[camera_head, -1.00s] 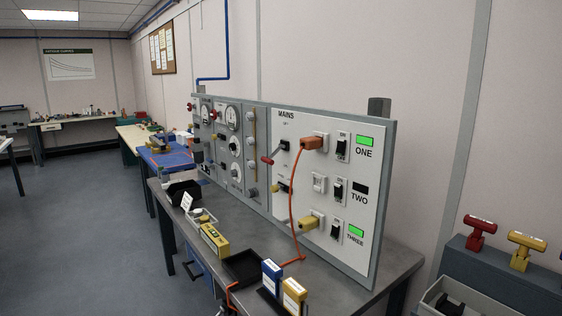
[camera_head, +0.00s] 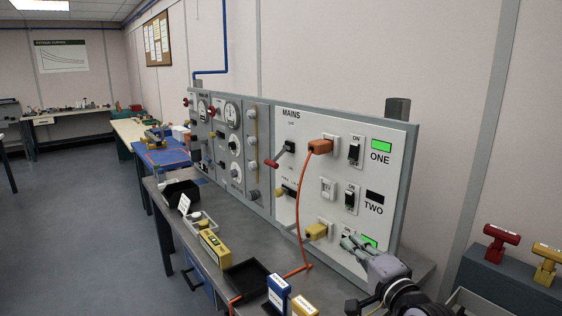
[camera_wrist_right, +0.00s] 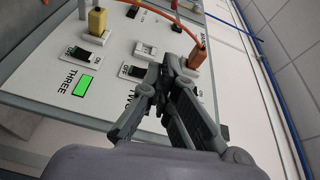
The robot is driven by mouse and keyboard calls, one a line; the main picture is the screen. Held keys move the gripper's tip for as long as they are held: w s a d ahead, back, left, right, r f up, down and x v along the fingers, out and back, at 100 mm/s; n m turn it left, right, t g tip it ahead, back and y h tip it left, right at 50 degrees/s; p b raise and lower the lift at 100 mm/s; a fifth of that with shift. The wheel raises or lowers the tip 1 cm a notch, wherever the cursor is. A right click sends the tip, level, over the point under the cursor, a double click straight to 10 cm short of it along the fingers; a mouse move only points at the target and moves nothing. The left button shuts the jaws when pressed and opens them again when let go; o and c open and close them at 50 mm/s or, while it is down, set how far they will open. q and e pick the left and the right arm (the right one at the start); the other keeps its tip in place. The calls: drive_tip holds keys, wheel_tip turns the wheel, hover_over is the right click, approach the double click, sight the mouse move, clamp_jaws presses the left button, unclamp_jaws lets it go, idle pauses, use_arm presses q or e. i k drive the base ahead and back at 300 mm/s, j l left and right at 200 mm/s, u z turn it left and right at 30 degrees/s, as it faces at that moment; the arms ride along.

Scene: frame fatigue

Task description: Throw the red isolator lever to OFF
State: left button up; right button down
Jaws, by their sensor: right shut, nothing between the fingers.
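The red isolator lever (camera_head: 271,163) is on the MAINS panel in the head view. Its grey arm slopes down and left from a black switch body (camera_head: 290,147) to a red grip. My right gripper (camera_head: 347,241) is shut and empty in front of the panel's lower right, well to the right of the lever and apart from it. It covers part of the THREE row. In the right wrist view, my right gripper (camera_wrist_right: 162,72) shows its fingers together before the panel; I cannot clearly make out the red lever there. My left gripper is out of view.
A yellow-gripped lever (camera_head: 281,192) sits below the red one. An orange plug (camera_head: 320,147) trails an orange cable across the panel front, between my right gripper and the red lever. A yellow plug (camera_head: 317,231), a black tray (camera_head: 246,277) and small boxes are nearby.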

sight(273, 164)
drive_tip(key=i+j, duration=0.15)
drive_tip(key=i, duration=0.25)
drive_tip(key=i+j, duration=0.15)
drive_tip(key=i, duration=0.2)
drive_tip(key=i+j, duration=0.15)
drive_tip(key=i, duration=0.25)
